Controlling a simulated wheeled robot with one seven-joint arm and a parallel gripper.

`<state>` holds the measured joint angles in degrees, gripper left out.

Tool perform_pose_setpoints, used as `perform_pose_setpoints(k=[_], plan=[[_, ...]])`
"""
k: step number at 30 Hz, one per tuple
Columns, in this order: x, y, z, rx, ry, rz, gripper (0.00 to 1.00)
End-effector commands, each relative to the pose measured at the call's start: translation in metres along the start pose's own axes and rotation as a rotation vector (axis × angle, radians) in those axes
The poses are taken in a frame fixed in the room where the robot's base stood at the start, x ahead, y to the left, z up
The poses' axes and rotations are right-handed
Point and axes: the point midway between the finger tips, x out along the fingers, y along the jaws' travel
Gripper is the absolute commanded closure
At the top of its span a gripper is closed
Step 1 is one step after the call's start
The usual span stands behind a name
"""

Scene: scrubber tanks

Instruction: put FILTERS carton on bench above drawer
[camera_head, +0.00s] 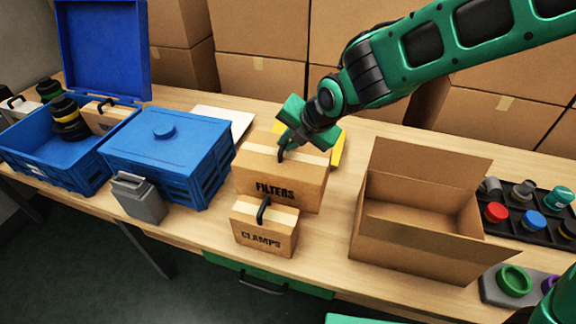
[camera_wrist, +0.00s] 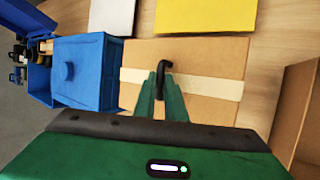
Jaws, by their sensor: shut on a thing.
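The FILTERS carton (camera_head: 274,184) is a brown box with a light tape band and a dark handle on top. It stands on the wooden bench (camera_head: 335,236), behind the smaller CLAMPS carton (camera_head: 264,228). My green gripper (camera_head: 285,150) is over the FILTERS carton, shut on its dark handle. In the wrist view the gripper (camera_wrist: 161,85) has its fingertips at the handle, with the carton top (camera_wrist: 205,65) below. The green drawer (camera_head: 268,279) is under the bench's front edge, below the cartons, and looks shut.
A lidded blue crate (camera_head: 165,150) and a grey bin (camera_head: 138,198) stand left. An open blue crate (camera_head: 85,180) is further left. An open empty cardboard box (camera_head: 410,240) stands right, beside a dark tray (camera_head: 518,228) of coloured parts. Yellow sheet (camera_head: 338,147) lies behind.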

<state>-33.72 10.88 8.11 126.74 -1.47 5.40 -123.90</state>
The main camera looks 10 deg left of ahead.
Motion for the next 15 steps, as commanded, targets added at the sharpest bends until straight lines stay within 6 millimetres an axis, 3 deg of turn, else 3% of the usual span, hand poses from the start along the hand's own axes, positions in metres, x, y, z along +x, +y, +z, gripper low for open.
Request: perform_pose_setpoints(k=[15], plan=[[0.038,-0.025,-0.014,-0.001,0.001,0.0,1.0]])
